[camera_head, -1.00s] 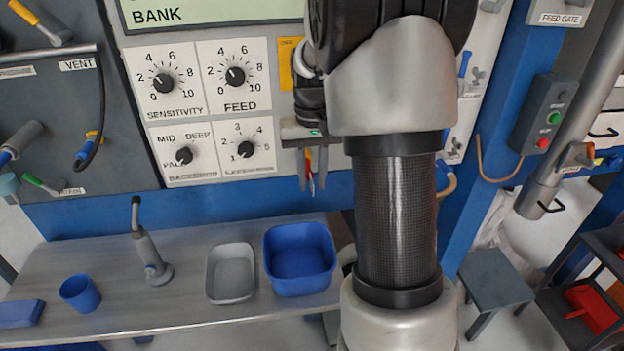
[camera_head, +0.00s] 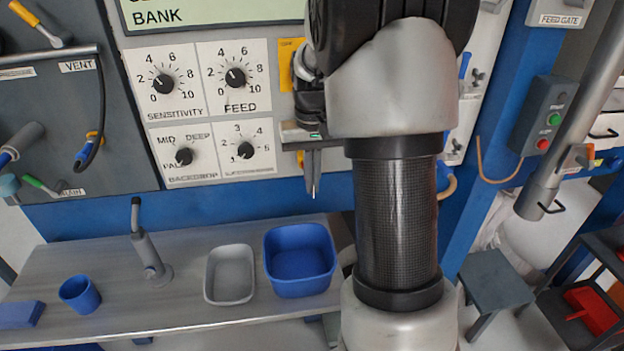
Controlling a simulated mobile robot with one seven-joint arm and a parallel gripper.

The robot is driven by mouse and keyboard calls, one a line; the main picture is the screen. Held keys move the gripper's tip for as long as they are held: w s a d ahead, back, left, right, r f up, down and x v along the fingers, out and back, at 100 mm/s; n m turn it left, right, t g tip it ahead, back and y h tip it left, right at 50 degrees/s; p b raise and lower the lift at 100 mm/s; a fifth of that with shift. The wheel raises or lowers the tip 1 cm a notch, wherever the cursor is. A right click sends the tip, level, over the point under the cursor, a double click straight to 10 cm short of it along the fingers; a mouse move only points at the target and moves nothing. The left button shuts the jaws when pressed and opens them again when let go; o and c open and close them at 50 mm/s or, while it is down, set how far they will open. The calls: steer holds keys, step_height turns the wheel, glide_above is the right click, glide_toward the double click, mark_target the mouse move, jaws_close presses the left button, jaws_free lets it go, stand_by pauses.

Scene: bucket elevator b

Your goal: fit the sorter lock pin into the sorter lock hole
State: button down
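My gripper (camera_head: 314,176) hangs in front of the control panel, just right of the lower dials, with its fingers pointing down. Its two fingers are together. A thin pale tip, apparently the sorter lock pin (camera_head: 314,195), sticks out just below them; the rest of it is hidden by the fingers. A small orange piece (camera_head: 300,158) shows just left of the fingers; I cannot tell what it belongs to. The sorter lock hole cannot be made out; my arm covers much of the panel to the right.
A metal bench below holds a blue bin (camera_head: 300,260), a grey tray (camera_head: 230,274), a blue cup (camera_head: 80,294) and a grey upright fitting (camera_head: 150,255). A panel with dials (camera_head: 205,110) stands behind. A blue post (camera_head: 500,130) with a button box (camera_head: 545,115) stands right.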

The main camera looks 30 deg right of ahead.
steer(key=shift+s+a, duration=0.15)
steer(key=shift+s, duration=0.35)
steer(key=shift+s+a+b, duration=0.2)
steer(key=shift+s+a, duration=0.05)
steer(key=shift+s, duration=0.6)
steer(key=shift+s+a+b, duration=0.25)
steer(key=shift+s, duration=0.6)
steer(key=shift+s+a+b, duration=0.2)
steer(key=shift+s+a, duration=0.05)
steer(key=shift+s, duration=0.6)
steer(key=shift+s, duration=0.1)
steer(key=s, duration=0.2)
steer(key=s+a, duration=0.1)
steer(key=shift+s, duration=0.35)
step_height(320, 180, up, 10)
steer(key=p, duration=0.7)
steer(key=shift+r, duration=0.25)
steer(key=shift+w+p, duration=0.1)
steer(key=shift+p, duration=0.3)
